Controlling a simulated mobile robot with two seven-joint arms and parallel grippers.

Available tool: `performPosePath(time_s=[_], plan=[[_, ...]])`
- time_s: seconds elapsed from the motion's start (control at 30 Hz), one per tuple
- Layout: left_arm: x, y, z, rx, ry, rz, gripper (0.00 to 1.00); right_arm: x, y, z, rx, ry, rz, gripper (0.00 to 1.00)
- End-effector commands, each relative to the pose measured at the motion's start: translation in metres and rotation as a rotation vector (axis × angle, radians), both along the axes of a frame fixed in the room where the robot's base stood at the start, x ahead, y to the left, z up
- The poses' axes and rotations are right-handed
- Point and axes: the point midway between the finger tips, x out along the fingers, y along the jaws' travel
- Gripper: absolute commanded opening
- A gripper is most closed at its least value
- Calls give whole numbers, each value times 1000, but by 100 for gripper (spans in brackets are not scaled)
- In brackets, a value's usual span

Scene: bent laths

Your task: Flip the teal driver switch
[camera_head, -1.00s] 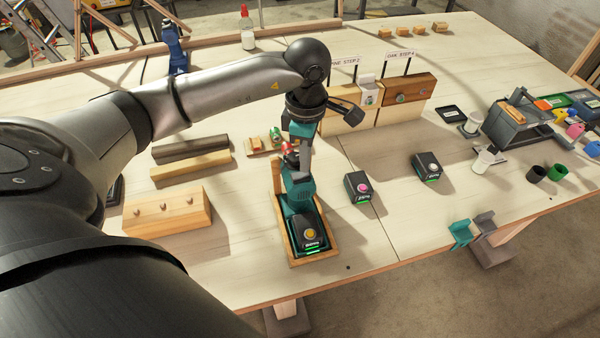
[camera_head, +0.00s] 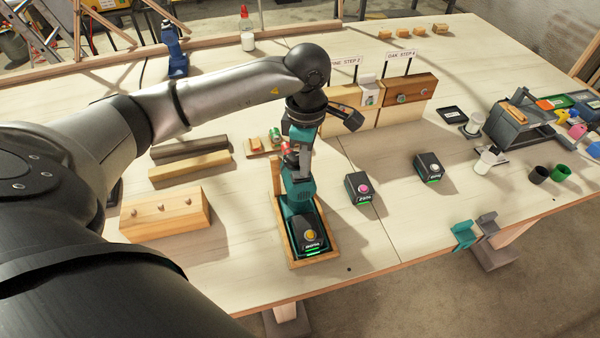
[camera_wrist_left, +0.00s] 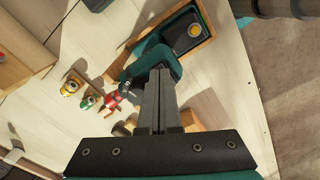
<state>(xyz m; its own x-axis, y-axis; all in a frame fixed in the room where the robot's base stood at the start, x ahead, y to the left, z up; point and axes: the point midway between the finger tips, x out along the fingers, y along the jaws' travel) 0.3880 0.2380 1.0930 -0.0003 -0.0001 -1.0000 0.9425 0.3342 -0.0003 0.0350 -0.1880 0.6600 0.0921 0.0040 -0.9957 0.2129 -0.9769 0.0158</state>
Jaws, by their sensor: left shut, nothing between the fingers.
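The teal driver (camera_head: 299,190) stands in a wooden-framed holder (camera_head: 321,262), its base bearing a black pack with a yellow button (camera_head: 310,237). In the left wrist view the teal driver body (camera_wrist_left: 160,62) lies just beyond my fingertips. My left gripper (camera_wrist_left: 158,75) is shut and empty, its fingers side by side and pointing at the driver. They overlap it in the picture; I cannot tell whether they touch. In the head view my left wrist hangs right above the driver. The driver's switch is hidden or too small to make out. My right gripper is out of view.
A small rack with red, green and yellow-topped pieces (camera_wrist_left: 88,102) is close beside the driver. Black packs with pink (camera_head: 359,188) and white (camera_head: 429,167) buttons stand to the right. A pegged wooden block (camera_head: 165,215) lies left. Bare tabletop lies between.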

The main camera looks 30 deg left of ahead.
Motion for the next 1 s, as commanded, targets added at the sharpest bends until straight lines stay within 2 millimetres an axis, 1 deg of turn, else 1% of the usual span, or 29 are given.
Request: performPosePath(time_s=[0.17, 0.9, 1.0], plan=[[0, 0, 6, 0, -1, 0, 0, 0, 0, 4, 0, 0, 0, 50], [0, 0, 65, 1, -1, -1, 0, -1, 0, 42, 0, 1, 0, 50], [0, 0, 71, 0, 0, -1, 0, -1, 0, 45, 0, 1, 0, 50]])
